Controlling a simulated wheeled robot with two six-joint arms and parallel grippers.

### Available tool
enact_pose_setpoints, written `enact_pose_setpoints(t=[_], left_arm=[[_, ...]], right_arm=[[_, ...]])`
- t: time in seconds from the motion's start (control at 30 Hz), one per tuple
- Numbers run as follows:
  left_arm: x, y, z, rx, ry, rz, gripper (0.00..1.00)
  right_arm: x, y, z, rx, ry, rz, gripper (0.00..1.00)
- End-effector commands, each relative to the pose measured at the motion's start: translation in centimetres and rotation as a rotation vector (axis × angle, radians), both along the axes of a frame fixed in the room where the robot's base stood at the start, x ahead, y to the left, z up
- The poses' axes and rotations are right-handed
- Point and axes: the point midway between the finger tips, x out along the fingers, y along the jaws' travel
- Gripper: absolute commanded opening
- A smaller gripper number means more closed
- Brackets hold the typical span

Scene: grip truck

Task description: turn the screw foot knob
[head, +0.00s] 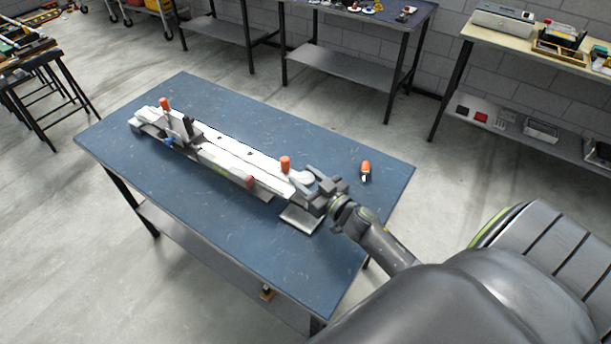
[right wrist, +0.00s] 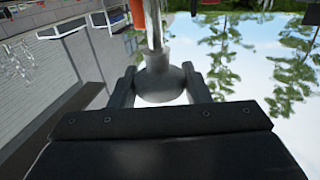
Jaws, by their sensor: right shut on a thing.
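A long white and grey fixture (head: 235,157) lies diagonally across the blue table, with orange-red handles on it. At its near right end is a pale round piece (head: 301,176), which looks like the screw foot knob. My right gripper (head: 317,181) is at this end. In the right wrist view, the two fingers stand on either side of a grey rounded knob (right wrist: 160,82) with a metal shaft rising from it, and the gripper is shut on it. The gripper covers part of the fixture's end in the head view. My left gripper is not in view.
The blue table (head: 215,240) is clear in front of the fixture. A loose orange and black object (head: 365,171) lies to the right of my right gripper. A grey plate (head: 300,218) sits below the gripper. Other benches stand along the back wall, apart from this table.

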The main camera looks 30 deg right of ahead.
Motion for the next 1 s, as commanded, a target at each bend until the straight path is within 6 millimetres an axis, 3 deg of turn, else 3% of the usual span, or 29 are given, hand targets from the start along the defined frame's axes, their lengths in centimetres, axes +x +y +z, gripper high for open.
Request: enact_pose_setpoints(t=[0.47,0.5,0.67,1.0], left_arm=[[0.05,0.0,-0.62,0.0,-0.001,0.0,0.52],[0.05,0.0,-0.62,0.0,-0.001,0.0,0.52],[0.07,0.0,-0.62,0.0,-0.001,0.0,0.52],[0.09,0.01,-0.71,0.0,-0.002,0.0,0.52]], right_arm=[[0.03,0.01,0.04,-0.001,0.0,-0.063,0.2],[0.03,0.01,0.04,-0.001,0.0,-0.063,0.44],[0.03,0.01,0.03,-0.001,0.0,-0.062,0.64],[-0.33,-0.03,-0.06,-0.001,0.001,-0.062,0.64]])
